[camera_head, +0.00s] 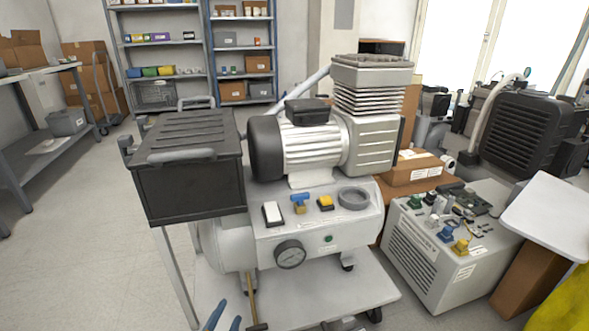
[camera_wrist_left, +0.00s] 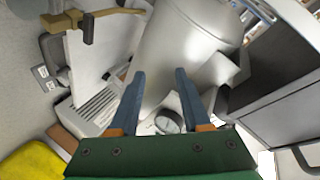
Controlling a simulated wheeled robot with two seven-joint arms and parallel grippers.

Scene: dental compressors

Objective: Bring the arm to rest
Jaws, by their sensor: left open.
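My left gripper (camera_head: 222,316) shows at the bottom edge of the head view as blue fingertips, low in front of the compressor (camera_head: 310,150). In the left wrist view the gripper (camera_wrist_left: 160,82) has its two blue fingers apart with nothing between them. The silver tank (camera_wrist_left: 185,45) of the compressor lies beyond the fingers, and its round gauge (camera_wrist_left: 167,122) shows near the right finger. The gauge (camera_head: 290,254) also shows on the tank front in the head view. My right gripper is not in view.
A black box (camera_head: 190,170) stands left of the compressor. A grey unit (camera_head: 440,250) with fittings and a white tabletop (camera_head: 550,215) are on the right. Shelves (camera_head: 165,50) stand behind. Floor at left (camera_head: 90,230) is clear.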

